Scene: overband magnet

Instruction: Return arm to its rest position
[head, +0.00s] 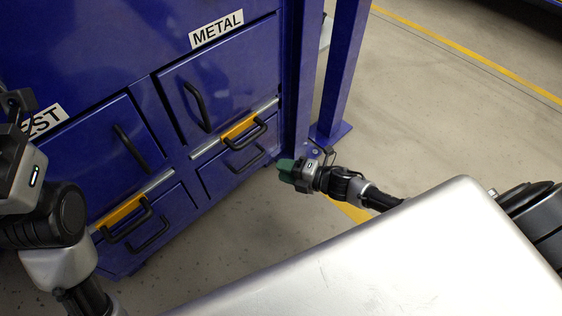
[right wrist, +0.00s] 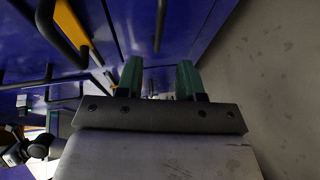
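My right arm (head: 345,184) reaches out over the floor in front of the blue cabinet (head: 215,80). My right gripper (head: 286,170) has green fingertips and points left towards the cabinet's lower right corner. In the right wrist view its two green fingers (right wrist: 160,78) stand apart with nothing held between them. My left arm (head: 62,225) rises at the left edge of the head view. Its gripper (head: 14,112) is partly cut off there, and its finger gap does not show clearly.
The cabinet has a METAL label (head: 216,29), black handles (head: 196,106) and yellow-marked drawers (head: 124,211). A blue post (head: 342,70) stands right of it. A large silver surface (head: 400,265) fills the lower right. Open floor (head: 440,110) lies right of the post.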

